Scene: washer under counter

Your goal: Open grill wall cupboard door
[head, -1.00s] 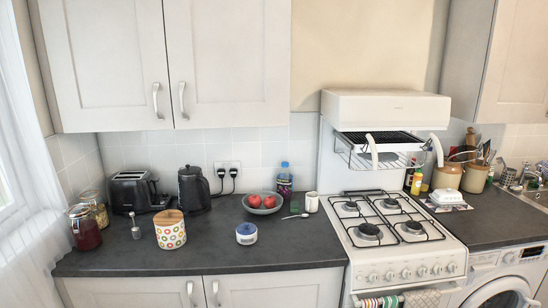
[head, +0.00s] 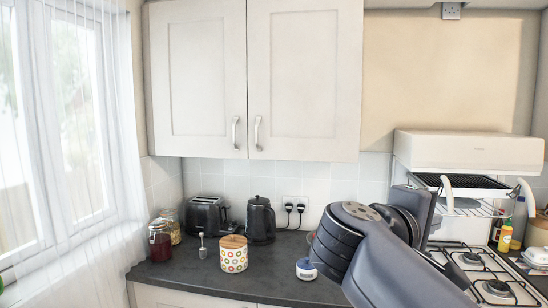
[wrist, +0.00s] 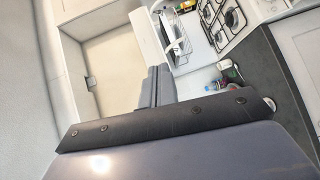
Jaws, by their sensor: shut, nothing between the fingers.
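A pale two-door wall cupboard (head: 250,80) hangs left of the white grill hood (head: 468,150) in the head view. Both its doors are shut, with upright metal handles, the left one (head: 235,132) and the right one (head: 257,133), side by side at their lower inner edges. My gripper (wrist: 158,72) is shut and empty there, apart from that handle. In the head view my arm reaches up from the lower right; the fingertips cannot be made out.
The dark counter (head: 180,275) holds a toaster (head: 207,215), a kettle (head: 261,219), a patterned pot (head: 233,254) and jars (head: 160,240). The hob (head: 500,285) is at the lower right. A curtained window (head: 65,130) is at the left. The space before the cupboard doors is clear.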

